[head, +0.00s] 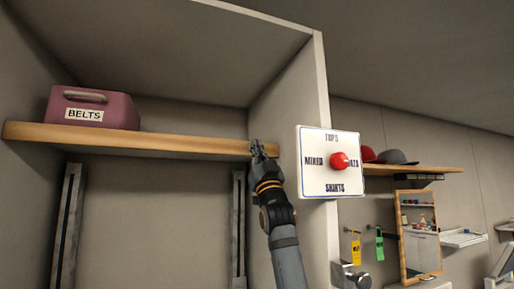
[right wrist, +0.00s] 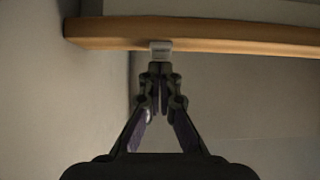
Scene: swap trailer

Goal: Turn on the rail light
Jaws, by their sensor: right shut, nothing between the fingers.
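A small pale grey block (right wrist: 160,48) sits at the lower edge of the wooden shelf (right wrist: 225,35) in the right wrist view. I cannot tell whether it belongs to the rail light, and I see no lit lamp. My right gripper (right wrist: 160,72) is shut and empty, its fingertips just below the block; whether they touch it is unclear. In the head view the right gripper (head: 258,148) is at the right end of the shelf (head: 150,141), hiding the block. My left gripper is not in view.
A purple bin marked BELTS (head: 92,107) stands on the shelf's left part. A white sign with a red knob (head: 339,161) is fixed to the cabinet's right wall edge (head: 322,90), close to my right arm. Caps (head: 397,157), tags and a mirror (head: 420,235) are further right.

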